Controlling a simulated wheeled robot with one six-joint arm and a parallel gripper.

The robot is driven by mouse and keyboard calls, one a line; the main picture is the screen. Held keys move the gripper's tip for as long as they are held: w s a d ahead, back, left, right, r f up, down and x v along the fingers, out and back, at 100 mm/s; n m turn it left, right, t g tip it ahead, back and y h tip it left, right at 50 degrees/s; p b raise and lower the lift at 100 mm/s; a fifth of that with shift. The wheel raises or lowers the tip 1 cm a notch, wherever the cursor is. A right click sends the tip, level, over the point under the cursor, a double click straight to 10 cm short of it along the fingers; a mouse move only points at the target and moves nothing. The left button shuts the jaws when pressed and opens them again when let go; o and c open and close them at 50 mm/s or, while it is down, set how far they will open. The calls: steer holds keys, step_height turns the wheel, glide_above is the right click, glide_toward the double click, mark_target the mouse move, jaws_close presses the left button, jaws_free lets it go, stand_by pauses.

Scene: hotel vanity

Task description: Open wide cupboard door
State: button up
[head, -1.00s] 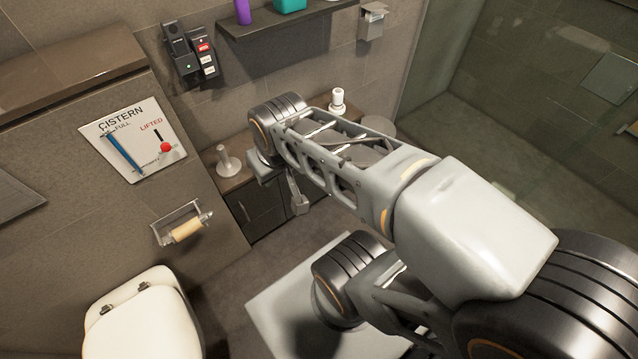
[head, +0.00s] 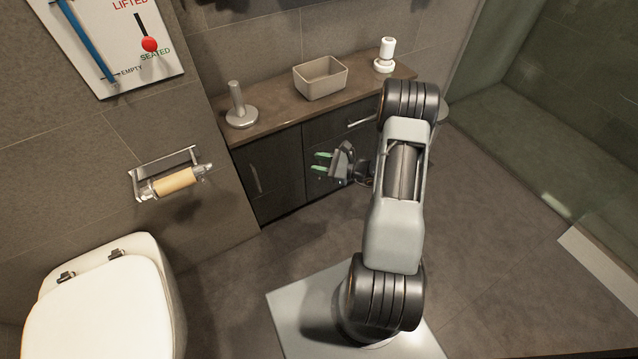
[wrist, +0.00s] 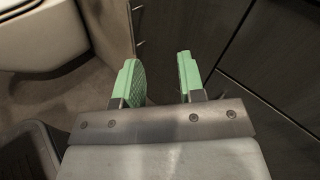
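The vanity cupboard has dark fronts under a brown top. The left door (head: 271,176) has a vertical metal handle (head: 256,180) and looks shut. To its right is a wider dark front (head: 318,130) with a horizontal handle (head: 361,122) near its top; its lower part is largely hidden by my arm and gripper. My gripper (head: 322,162) has green fingertips, is open and empty, and is in front of the wider section, pointing left. In the wrist view my gripper (wrist: 160,78) shows a clear gap between its fingers, with dark cupboard panels (wrist: 270,60) and their seams beyond.
On the vanity top (head: 285,112) stand a beige bin (head: 320,78), a metal holder (head: 240,106) and a white bottle (head: 385,56). A toilet (head: 105,300) and paper holder (head: 172,178) are at left. Floor (head: 500,220) at right is clear.

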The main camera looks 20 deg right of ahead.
steer(key=d+f+m+t+h+b, duration=0.3)
steer(key=d+f+m+h, duration=0.15)
steer(key=f, duration=0.45)
steer(key=d+f+m+t+h+b, duration=0.25)
steer(key=d+f+m, duration=0.2)
steer(key=f, duration=0.45)
steer(key=shift+t, duration=0.25)
steer(key=b+x, duration=0.1)
steer(key=x, duration=0.3)
steer(key=b+x, duration=0.1)
steer(key=x, duration=0.3)
steer(key=b+x, duration=0.2)
steer(key=x, duration=0.2)
steer(key=shift+w+a+f, duration=0.15)
steer(key=shift+a+f, duration=0.05)
steer(key=shift+f, duration=0.1)
jaws_close()
